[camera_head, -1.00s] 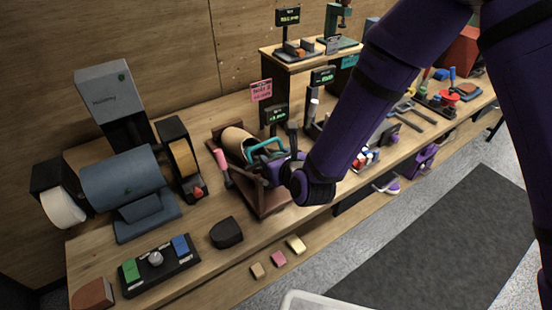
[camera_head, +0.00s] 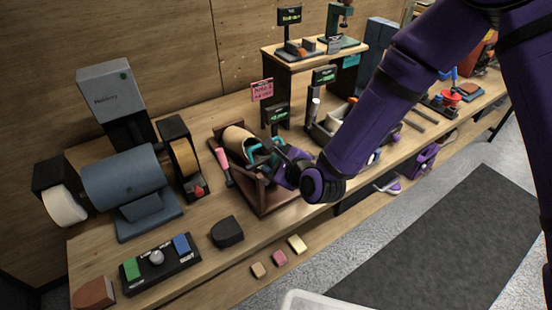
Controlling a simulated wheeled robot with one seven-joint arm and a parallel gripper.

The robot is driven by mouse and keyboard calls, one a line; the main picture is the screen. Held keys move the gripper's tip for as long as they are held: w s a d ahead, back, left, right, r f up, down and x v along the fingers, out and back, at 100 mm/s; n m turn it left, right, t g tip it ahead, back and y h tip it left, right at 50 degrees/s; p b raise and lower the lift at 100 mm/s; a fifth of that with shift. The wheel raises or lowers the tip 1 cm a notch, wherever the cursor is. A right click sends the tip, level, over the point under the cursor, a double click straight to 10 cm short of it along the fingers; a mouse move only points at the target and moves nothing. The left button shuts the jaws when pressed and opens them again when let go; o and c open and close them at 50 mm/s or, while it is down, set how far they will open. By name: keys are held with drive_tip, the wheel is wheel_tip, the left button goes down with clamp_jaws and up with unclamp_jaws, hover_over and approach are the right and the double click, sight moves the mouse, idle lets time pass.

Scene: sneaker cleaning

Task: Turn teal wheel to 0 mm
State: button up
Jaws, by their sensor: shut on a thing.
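The teal wheel (camera_head: 256,158) shows only in part, at the wooden shoe-form device on the bench. My gripper (camera_head: 275,152) is at the wheel and shut on it; its fingers and wrist hide much of the rim. A tan shoe form (camera_head: 236,138) sits in the brown wooden frame (camera_head: 262,205), just left of the gripper. A small dark display (camera_head: 277,115) with green characters stands behind the wheel; its reading is too small to tell.
A pink-handled tool (camera_head: 222,163) stands left of the frame. A blue grinder drum (camera_head: 125,185) and a control box with coloured buttons (camera_head: 160,262) are further left. A pink sign (camera_head: 262,90) stands behind. A small raised shelf (camera_head: 300,62) is at the back.

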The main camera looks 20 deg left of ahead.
drive_tip(key=n+g, duration=0.1)
drive_tip(key=n, duration=0.8)
drive_tip(key=shift+s+g+y, duration=0.1)
drive_tip(key=shift+g+y, duration=0.2)
drive_tip(key=shift+g, duration=0.1)
drive_tip(key=n, duration=0.3)
drive_tip(key=shift+f+n+g, duration=0.15)
drive_tip(key=shift+n+g, duration=0.15)
drive_tip(key=shift+n, duration=0.1)
drive_tip(key=n, duration=0.4)
drive_tip(key=shift+s+f+n+g+h, duration=0.1)
drive_tip(key=shift+n+g+h, duration=0.3)
drive_tip(key=n+h, duration=0.1)
drive_tip(key=n, duration=0.5)
drive_tip(key=shift+d+f, duration=0.1)
drive_tip(key=shift+f, duration=0.05)
drive_tip(key=n+h, duration=0.1)
drive_tip(key=n, duration=0.2)
drive_tip(key=shift+d, duration=0.1)
drive_tip(key=shift+d+f+n+h, duration=0.1)
drive_tip(key=shift+n+h, duration=0.2)
drive_tip(key=shift+n, duration=1.3)
